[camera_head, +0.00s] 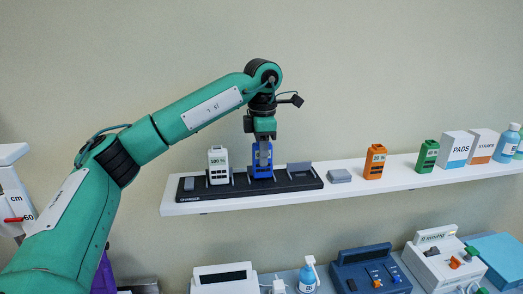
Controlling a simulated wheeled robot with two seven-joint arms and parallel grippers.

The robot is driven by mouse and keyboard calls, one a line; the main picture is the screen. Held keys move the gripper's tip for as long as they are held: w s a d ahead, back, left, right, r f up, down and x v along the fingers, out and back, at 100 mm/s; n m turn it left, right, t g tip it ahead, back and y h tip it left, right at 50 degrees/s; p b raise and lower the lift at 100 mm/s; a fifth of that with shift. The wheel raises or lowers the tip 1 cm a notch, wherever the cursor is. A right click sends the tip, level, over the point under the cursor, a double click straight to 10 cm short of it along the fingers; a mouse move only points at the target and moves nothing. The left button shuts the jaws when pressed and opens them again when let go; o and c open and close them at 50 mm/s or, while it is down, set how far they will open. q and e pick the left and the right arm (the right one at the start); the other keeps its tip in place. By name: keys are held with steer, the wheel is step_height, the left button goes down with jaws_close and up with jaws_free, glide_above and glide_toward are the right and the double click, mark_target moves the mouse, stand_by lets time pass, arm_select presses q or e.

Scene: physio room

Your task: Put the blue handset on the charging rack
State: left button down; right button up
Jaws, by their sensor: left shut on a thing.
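The black charging rack (253,189) sits at the left part of the white wall shelf. A white handset (217,160) stands upright in a slot at its left. The blue handset (262,171) is upright over the rack's middle, right of the white one. My left gripper (262,153) comes down from above and is shut on the blue handset. The handset's lower end meets the rack; whether it is fully seated I cannot tell. My right gripper is out of view.
On the shelf (400,182), right of the rack, are a grey block (339,176), an orange handset (374,162), a green handset (427,157), boxes (456,150) and blue bottles (507,144). Devices, including a dark blue one (368,270), stand on a lower surface.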

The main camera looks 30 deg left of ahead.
arm_select(q)
steer(key=shift+a, duration=0.2)
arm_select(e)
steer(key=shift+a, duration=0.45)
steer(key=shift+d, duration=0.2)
arm_select(q)
steer(key=shift+d, duration=0.15)
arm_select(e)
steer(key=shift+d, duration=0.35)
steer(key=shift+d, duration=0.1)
arm_select(q)
steer(key=shift+f+b, duration=0.3)
steer(key=shift+f, duration=0.15)
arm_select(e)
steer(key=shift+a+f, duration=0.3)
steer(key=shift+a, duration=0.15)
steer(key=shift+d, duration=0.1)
